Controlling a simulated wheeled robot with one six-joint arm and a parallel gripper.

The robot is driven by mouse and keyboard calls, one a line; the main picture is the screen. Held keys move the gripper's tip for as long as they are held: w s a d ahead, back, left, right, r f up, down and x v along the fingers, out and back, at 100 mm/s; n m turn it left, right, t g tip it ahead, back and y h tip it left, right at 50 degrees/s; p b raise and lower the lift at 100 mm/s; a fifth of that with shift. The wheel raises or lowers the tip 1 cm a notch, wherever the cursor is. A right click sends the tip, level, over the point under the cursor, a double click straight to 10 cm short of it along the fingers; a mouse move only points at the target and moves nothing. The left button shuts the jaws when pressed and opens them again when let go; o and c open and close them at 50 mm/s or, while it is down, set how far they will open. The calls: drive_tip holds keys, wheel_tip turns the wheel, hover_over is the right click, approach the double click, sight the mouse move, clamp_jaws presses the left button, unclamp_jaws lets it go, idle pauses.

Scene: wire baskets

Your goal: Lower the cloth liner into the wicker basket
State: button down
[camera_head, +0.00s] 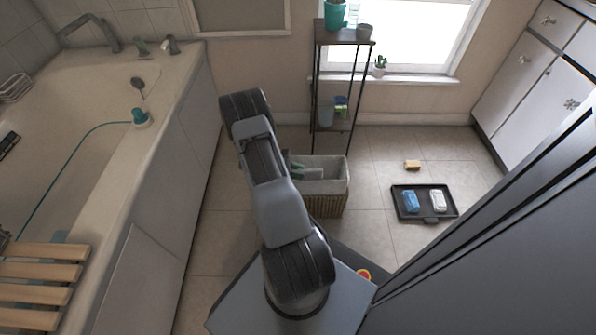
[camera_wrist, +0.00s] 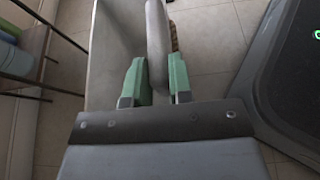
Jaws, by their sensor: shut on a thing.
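The wicker basket (camera_head: 328,205) stands on the tiled floor right of my arm, with brown woven sides. The pale grey cloth liner (camera_head: 332,166) shows at its top, covering the rim and upper inside; how deep it sits is hidden. My gripper (camera_head: 303,171) is at the basket's left side, partly hidden by my arm. In the wrist view, the green fingers of my gripper (camera_wrist: 157,82) are on either side of a thick, rounded grey edge of the liner (camera_wrist: 156,35), shut on it. A sliver of wicker (camera_wrist: 173,36) shows right of that edge.
A narrow black shelf rack (camera_head: 345,95) stands just behind the basket. A bathtub (camera_head: 165,110) runs along the left. On the right floor are a black tray (camera_head: 425,214) with blue and white items and a small tan block (camera_head: 412,165). Tiles between are clear.

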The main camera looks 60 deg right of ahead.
sight(298, 188)
drive_tip(key=shift+f, duration=0.15)
drive_tip(key=shift+f+b, duration=1.5)
drive_tip(key=shift+f, duration=3.75)
idle(0.4)
drive_tip(key=c, duration=0.9)
unclamp_jaws()
drive_tip(key=shift+v, duration=4)
